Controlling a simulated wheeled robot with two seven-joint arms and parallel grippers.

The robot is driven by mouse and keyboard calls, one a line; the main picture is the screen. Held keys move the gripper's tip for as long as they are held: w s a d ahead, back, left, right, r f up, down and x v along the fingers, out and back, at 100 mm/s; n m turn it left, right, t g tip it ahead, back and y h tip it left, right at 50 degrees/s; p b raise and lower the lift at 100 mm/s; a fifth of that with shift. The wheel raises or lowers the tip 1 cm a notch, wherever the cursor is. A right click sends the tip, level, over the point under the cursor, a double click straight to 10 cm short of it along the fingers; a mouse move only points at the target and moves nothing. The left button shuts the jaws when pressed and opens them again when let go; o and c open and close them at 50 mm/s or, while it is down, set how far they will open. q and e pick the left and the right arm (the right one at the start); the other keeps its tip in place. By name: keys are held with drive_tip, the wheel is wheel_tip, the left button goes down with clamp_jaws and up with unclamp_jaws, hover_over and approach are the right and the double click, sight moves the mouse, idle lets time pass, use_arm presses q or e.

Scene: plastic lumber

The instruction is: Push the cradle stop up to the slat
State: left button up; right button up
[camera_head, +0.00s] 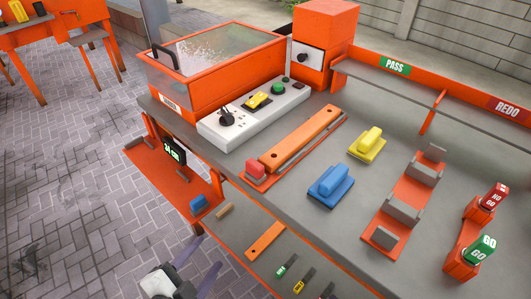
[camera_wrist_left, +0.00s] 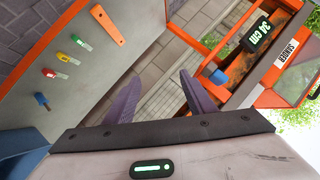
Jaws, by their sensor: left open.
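An orange slat (camera_head: 300,138) with dark holes lies on the bench in a low orange cradle (camera_head: 326,128) with a grey rail. A red block, seemingly the cradle stop (camera_head: 255,169), sits at the slat's near left end. I cannot tell whether the two touch. My left gripper (camera_head: 203,255) is low in the head view, in front of the bench and well away from the stop. Its purple fingers are apart and empty, as the left wrist view (camera_wrist_left: 160,77) also shows. My right gripper is out of view.
Behind the slat are a white control panel (camera_head: 225,132) and an orange sander box (camera_head: 205,90). Blue (camera_head: 331,186) and yellow (camera_head: 367,144) handled blocks stand to its right. A lower orange shelf (camera_head: 150,160) carries a display and a blue block (camera_head: 198,201).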

use_arm(q)
drive_tip(key=w+d+r+m+t+h, duration=0.1)
drive_tip(key=w+d+r+m+h, duration=0.15)
drive_tip(key=r+m, duration=0.45)
drive_tip(key=w+d+r+m+t+h, duration=0.1)
drive_tip(key=w+d+r+m+h, duration=0.15)
drive_tip(key=r+m, duration=0.5)
drive_tip(key=m+h+p, duration=0.1)
drive_tip(key=m+h, duration=0.2)
drive_tip(key=m, duration=1.3)
approach(258, 162)
drive_tip(key=w, duration=0.1)
drive_tip(key=w+d, duration=0.1)
drive_tip(key=shift+w+d+g, duration=0.15)
drive_tip(key=shift+w+g, duration=0.2)
drive_tip(key=shift+g, duration=0.05)
drive_tip(key=shift+d+r+m, duration=0.1)
drive_tip(key=shift+m, duration=0.35)
drive_tip(key=shift+w+d+r, duration=0.1)
drive_tip(key=shift+d, duration=0.1)
drive_tip(key=p+x, duration=0.1)
drive_tip(key=x, duration=0.8)
drive_tip(key=shift+w+d, duration=0.2)
drive_tip(key=shift+d, duration=0.15)
drive_tip(key=shift+c, duration=0.4)
clamp_jaws()
